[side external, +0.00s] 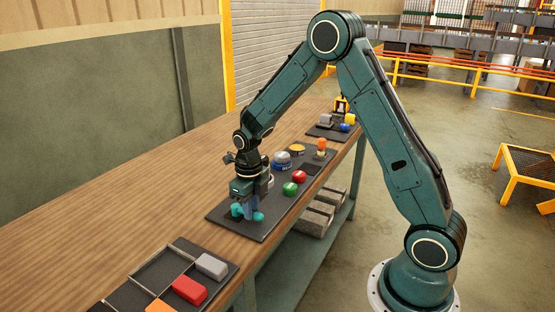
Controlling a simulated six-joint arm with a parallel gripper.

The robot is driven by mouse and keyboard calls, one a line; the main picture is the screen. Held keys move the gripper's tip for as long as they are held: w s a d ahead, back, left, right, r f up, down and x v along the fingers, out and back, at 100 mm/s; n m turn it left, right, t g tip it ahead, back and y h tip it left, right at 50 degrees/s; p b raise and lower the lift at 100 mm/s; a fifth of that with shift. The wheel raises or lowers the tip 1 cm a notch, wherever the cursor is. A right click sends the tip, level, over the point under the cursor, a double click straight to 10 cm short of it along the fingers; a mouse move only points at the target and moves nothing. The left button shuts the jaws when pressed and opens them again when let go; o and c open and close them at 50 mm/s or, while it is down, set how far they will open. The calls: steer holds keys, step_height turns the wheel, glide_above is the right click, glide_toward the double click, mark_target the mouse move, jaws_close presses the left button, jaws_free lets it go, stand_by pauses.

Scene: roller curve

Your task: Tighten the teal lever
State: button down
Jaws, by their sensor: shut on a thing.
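The teal lever (258,217) is on the dark panel (237,228) on the wooden bench, near the panel's left corner. Teal also shows on the left side of my fingers, so the lever appears to pass between them. My gripper (247,212) points down over the lever and is shut on it. The fingers hide the lever's middle and its mount. How far the lever is turned cannot be told from this view.
Close by on the panel are a green button (290,188), a red button (299,177), a blue-and-white knob (282,160), a yellow button (297,148) and an orange-topped part (321,145). A tray (177,262) holds a red block (189,290) and a grey block (211,265). The bench's left side is clear.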

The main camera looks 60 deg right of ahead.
steer(key=c, duration=1.3)
jaws_free()
steer(key=shift+r, duration=0.15)
step_height(320, 180, up, 14)
steer(key=shift+f, duration=0.2)
